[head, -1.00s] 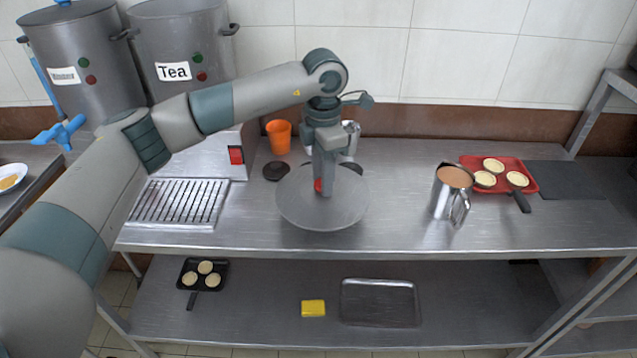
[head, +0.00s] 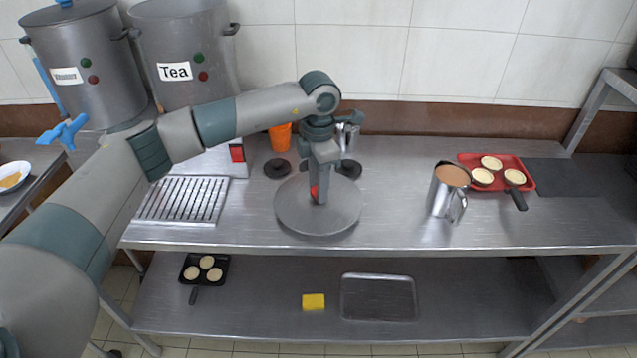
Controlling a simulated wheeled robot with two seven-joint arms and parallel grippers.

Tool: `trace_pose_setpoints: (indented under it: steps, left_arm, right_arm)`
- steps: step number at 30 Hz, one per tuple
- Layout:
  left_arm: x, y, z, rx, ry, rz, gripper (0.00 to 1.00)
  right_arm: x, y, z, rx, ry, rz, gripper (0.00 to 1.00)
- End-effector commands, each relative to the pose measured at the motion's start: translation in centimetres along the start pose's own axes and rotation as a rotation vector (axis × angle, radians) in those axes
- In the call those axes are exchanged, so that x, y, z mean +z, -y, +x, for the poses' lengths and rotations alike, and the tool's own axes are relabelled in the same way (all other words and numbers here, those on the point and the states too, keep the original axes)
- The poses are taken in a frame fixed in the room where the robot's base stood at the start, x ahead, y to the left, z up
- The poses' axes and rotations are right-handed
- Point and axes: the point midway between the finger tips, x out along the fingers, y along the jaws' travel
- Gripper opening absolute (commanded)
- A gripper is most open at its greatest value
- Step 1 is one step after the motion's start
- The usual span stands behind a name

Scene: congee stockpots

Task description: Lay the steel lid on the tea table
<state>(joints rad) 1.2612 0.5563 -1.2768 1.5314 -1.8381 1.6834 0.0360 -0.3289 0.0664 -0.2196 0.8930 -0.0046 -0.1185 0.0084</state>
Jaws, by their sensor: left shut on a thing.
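The steel lid (head: 335,216) is a round grey disc with a red knob, over the left-middle part of the steel tea table (head: 400,220). My left gripper (head: 318,196) points down at the lid's centre and is shut on its red knob. The lid looks flat and level, at or very close to the table top; I cannot tell whether it touches. My right gripper is not in view.
A steel jug (head: 446,195) of brown liquid stands right of the lid. A red tray (head: 482,160) with pastries lies behind it. The table's middle is clear.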

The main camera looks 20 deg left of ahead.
Motion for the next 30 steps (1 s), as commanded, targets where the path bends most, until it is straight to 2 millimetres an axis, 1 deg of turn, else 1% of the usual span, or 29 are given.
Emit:
trace_pose_setpoints:
  steps: [1,3,6,11,17,18,20,30]
  left_arm:
    - [0.0,0.0,0.2,0.000,0.000,0.000,0.00]
    - [0.0,0.0,0.5,0.001,0.000,0.000,0.00]
    - [0.0,0.0,0.6,0.001,0.001,0.000,0.00]
    - [0.0,0.0,0.6,0.001,0.001,0.000,0.00]
    - [0.0,0.0,0.7,0.001,0.001,0.000,0.00]
    - [0.0,0.0,0.8,0.001,0.001,0.000,0.36]
    - [0.0,0.0,0.7,0.001,0.001,0.000,0.50]
    - [0.0,0.0,0.7,0.001,0.001,0.000,0.50]
  right_arm:
    - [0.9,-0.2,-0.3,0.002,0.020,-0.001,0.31]
    - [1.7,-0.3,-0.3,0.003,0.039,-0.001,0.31]
    - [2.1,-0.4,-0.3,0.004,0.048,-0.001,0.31]
    - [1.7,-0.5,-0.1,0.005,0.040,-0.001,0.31]
    - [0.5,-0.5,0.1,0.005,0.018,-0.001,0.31]
    - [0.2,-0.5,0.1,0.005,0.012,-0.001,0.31]
    - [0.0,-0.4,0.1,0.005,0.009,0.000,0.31]
    - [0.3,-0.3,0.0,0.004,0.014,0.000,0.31]
